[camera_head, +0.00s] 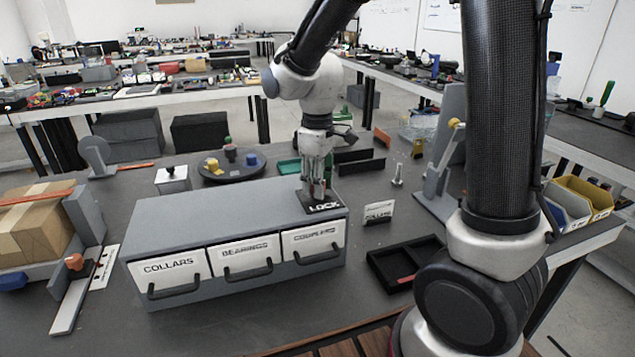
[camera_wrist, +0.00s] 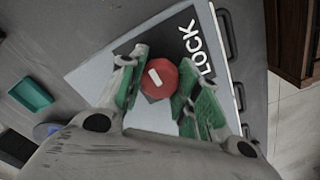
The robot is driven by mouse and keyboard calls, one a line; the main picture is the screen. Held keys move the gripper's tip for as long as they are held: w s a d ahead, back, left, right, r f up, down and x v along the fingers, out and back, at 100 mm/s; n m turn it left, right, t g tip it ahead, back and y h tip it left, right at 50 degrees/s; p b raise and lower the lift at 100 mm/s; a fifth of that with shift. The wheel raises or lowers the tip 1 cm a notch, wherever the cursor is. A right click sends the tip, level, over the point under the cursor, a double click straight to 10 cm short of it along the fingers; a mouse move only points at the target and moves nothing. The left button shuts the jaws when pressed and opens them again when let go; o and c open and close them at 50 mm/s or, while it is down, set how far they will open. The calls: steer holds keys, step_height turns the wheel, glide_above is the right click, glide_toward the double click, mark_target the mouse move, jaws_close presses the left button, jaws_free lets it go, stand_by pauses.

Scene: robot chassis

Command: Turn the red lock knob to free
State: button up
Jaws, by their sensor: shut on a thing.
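The red lock knob (camera_wrist: 160,79) shows in the wrist view, with a short white mark on its face. It sits on a plate lettered LOCK (camera_wrist: 196,48), and the lettering is to the right of the knob. The plate (camera_head: 324,208) is on the top right corner of the grey drawer cabinet (camera_head: 220,218) in the head view. My gripper (camera_head: 317,193) points down over the plate and hides the knob there. In the wrist view my gripper (camera_wrist: 160,86) has its green-padded fingers on either side of the knob, shut on it.
The cabinet's drawers are labelled COLLARS (camera_head: 168,268), BEARINGS and COUPLERS, all closed. A round dark tray (camera_head: 232,172) with small coloured pieces stands behind it. A cardboard box (camera_head: 35,225) is at the left.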

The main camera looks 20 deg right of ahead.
stand_by(0.3)
steer(key=o, duration=1)
steer(key=shift+o, duration=0.2)
step_height(320, 180, up, 12)
